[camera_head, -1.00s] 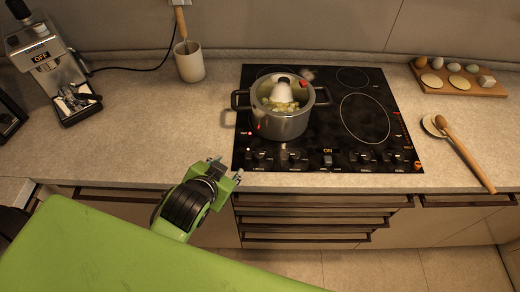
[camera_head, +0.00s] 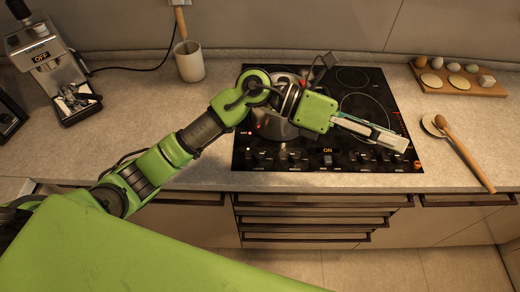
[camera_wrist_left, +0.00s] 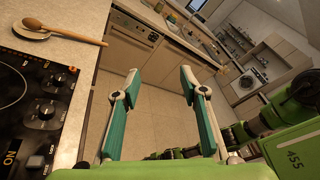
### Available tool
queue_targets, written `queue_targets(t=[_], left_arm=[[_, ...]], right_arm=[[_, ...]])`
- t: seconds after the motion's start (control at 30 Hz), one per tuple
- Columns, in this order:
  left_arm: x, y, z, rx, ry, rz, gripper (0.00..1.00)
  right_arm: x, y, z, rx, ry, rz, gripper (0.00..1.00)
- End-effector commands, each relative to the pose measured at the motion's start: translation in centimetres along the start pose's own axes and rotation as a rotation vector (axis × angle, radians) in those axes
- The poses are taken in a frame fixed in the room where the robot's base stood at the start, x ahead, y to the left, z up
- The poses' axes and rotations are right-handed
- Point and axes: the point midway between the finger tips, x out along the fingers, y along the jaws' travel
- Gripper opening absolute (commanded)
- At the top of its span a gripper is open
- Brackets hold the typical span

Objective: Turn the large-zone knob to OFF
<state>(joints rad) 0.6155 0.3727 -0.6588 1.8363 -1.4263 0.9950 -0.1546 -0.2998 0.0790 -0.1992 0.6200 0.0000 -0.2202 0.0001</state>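A row of black knobs runs along the front edge of the black cooktop (camera_head: 352,78); the right-hand knobs (camera_head: 366,156) stand below my gripper in the picture. I cannot read which one is the large-zone knob. An orange "ON" display (camera_head: 327,150) is lit above the middle knob. In the left wrist view, knobs (camera_wrist_left: 43,111) and the ON display (camera_wrist_left: 11,154) are at the left, outside the fingers. My left gripper (camera_head: 403,142) reaches over the cooktop, pointing right. Its fingers stand apart and empty in the wrist view (camera_wrist_left: 160,80). My right gripper is not visible.
A steel pot (camera_head: 283,127) on the left of the cooktop is partly hidden by my left arm. A wooden spoon (camera_head: 466,155) lies right of the cooktop, and a board (camera_head: 458,82) with food stands behind it. Drawers (camera_head: 310,222) are below the counter.

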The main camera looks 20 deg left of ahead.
Motion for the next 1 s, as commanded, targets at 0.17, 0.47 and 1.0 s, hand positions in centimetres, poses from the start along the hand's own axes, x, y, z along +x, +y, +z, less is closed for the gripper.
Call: queue_targets(t=[0.17,0.47,1.0], left_arm=[[-5.0,7.6,-5.8,0.165,0.491,0.266,0.39],[-20.9,14.3,-7.4,0.152,1.068,0.677,0.39],[-23.4,17.3,-11.3,0.111,1.170,0.750,0.39]], right_arm=[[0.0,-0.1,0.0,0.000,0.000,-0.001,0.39],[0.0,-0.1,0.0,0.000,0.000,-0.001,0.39],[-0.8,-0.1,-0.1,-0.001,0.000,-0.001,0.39]])
